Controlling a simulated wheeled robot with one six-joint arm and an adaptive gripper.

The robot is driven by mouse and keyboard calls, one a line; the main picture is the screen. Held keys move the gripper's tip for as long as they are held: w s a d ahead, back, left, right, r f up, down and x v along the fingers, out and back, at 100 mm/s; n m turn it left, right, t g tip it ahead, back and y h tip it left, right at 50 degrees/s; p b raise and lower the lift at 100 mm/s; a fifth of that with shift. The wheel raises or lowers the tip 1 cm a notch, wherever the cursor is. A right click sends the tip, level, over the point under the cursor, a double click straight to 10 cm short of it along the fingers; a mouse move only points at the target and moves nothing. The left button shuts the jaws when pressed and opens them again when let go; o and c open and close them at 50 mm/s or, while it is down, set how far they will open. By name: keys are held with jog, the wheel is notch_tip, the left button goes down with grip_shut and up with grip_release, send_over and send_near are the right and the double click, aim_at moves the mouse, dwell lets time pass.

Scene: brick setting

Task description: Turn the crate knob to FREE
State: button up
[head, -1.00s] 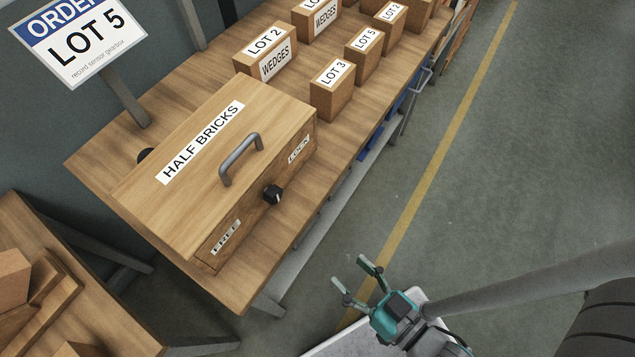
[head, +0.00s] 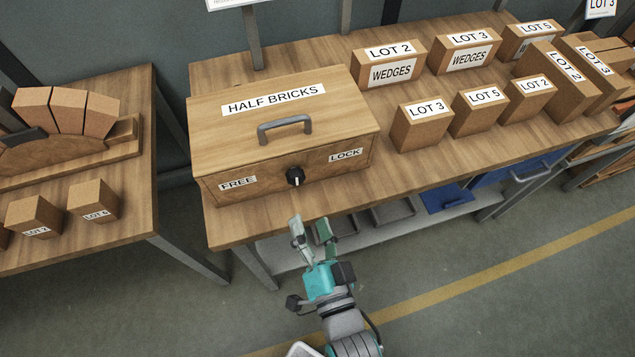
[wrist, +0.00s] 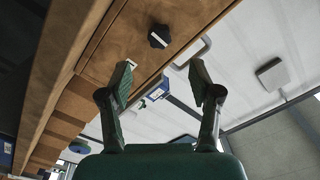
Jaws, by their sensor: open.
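The wooden crate (head: 222,135), labelled HALF BRICKS, stands on the bench with its lid down and a grey handle (head: 285,127) on top. Its black knob (head: 295,177) is on the front face, between the FREE label (head: 238,184) at left and the LOCK label (head: 345,155) at right. A small pale mark shows on the knob, but its pointing direction is unclear. My gripper (head: 310,230) is open and empty, in front of the bench edge and below the knob in the picture. In the wrist view the knob (wrist: 159,36) appears beyond the open fingertips (wrist: 161,68), apart from them.
LOT boxes (head: 422,125) and WEDGES boxes (head: 390,66) stand on the bench (head: 410,170) right of the crate. A second table (head: 110,235) with bricks is at left, across a gap. Blue bins (head: 445,198) sit under the bench. The floor in front is clear.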

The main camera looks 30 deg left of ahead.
aim_at(297, 182)
jog(key=x, duration=1)
jog(key=shift+w+a, duration=0.1)
jog(key=shift+w, duration=0.15)
jog(key=c, duration=1.1)
jog(key=shift+c, duration=0.2)
